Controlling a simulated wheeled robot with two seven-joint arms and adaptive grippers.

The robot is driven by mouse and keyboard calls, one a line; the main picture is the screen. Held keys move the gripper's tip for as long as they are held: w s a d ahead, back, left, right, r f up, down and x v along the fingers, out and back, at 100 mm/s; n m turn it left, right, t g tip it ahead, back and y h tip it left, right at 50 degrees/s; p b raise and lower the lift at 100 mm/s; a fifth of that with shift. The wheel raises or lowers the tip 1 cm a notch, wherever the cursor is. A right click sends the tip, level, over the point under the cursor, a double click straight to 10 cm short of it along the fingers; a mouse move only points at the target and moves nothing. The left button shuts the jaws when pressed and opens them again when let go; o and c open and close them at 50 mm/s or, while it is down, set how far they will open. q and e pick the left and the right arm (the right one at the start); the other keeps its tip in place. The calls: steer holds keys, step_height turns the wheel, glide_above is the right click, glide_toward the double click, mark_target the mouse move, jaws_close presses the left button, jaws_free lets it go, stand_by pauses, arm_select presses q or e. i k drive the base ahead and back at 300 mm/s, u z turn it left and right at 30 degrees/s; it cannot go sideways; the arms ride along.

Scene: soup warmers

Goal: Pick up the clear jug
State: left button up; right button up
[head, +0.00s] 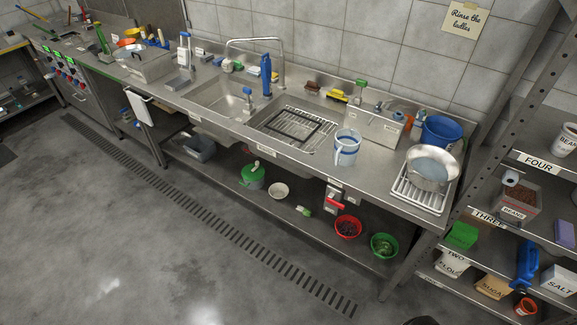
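The clear jug (346,150) stands upright on the steel counter, just right of the sink's wire rack. It is see-through with blue markings or blue contents; I cannot tell which. Its handle seems to be on the lower left side. Neither of my grippers shows in the head view.
A wire rack (291,126) lies left of the jug. A metal bowl (432,167) sits on a white drying rack (418,197) to the right, with a blue bucket (442,133) behind. Bare counter (372,178) lies between jug and drying rack. A loaded shelf (500,222) stands right.

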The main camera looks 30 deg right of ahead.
mark_target(347, 141)
steer(key=u, duration=0.45)
steer(key=i, duration=1.9)
steer(key=z, duration=0.5)
